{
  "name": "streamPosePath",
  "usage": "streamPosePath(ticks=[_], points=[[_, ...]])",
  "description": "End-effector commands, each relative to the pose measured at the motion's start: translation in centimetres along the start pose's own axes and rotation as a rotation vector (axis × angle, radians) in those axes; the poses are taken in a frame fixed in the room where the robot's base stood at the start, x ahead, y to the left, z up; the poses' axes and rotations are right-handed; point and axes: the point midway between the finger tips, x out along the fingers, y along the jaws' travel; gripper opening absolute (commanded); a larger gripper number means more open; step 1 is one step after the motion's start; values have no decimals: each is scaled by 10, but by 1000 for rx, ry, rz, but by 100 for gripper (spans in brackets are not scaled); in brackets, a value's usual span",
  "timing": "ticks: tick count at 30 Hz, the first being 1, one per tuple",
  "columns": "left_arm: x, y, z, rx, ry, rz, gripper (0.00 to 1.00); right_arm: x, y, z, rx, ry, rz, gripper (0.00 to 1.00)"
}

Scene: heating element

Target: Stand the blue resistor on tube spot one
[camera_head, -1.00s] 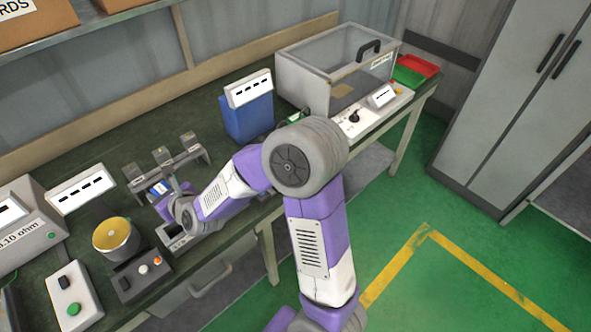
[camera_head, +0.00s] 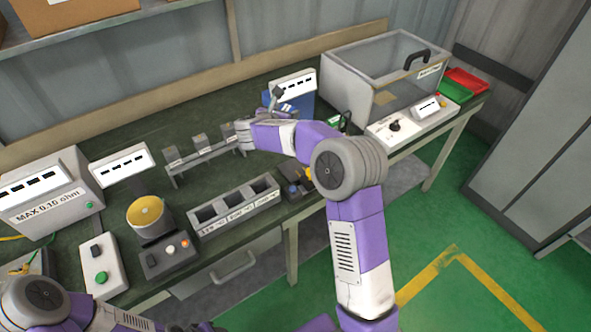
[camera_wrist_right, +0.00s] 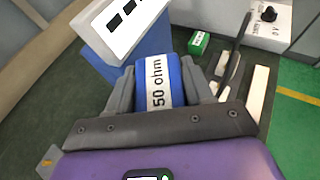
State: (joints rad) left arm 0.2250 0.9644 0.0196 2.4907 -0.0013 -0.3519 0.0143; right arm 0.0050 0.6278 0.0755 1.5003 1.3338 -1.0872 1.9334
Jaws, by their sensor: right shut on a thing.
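The blue resistor (camera_wrist_right: 158,88), with a white band reading "50 ohm", is between the fingers of my right gripper (camera_wrist_right: 158,76) in the right wrist view. The gripper is shut on it. In the head view my right gripper (camera_head: 277,101) is small and partly hidden, in front of a blue box with a white sign (camera_head: 293,84). A bit of the blue resistor (camera_head: 287,107) shows there. I cannot tell which place is tube spot one. My left arm shows at the bottom left; its gripper is out of frame.
A grey rack with upright posts (camera_head: 203,158) stands left of my right gripper. A tray with three dark wells (camera_head: 236,207) lies in front. A clear-lidded case (camera_head: 375,75) stands to the right. A green labelled piece (camera_wrist_right: 199,43) lies beyond the gripper.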

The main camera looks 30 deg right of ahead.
Motion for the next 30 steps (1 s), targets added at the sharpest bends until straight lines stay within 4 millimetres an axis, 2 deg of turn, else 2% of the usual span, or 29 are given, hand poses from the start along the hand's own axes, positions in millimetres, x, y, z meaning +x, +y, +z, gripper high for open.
streamPosePath(ticks=[3, 6, 10, 15, 21, 30], points=[[4, -1, 0, 0, 0, 0, 43, 18, -18, -1, 93, 2, -221, 18], [6, -2, 0, 0, 0, 0, 43, 22, -33, -8, 167, 1, -401, 18], [8, -3, 0, 0, 0, 0, 43, 18, -47, -25, 247, 0, -595, 18], [10, -4, 0, 0, 0, 0, 43, 4, -54, -51, 326, -2, -783, 18], [13, -5, 0, 0, 0, 0, 43, -7, -54, -72, 368, -1, -879, 18], [23, -8, -1, 0, 0, 0, 43, 9, -54, -114, 369, -2, -884, 18]])
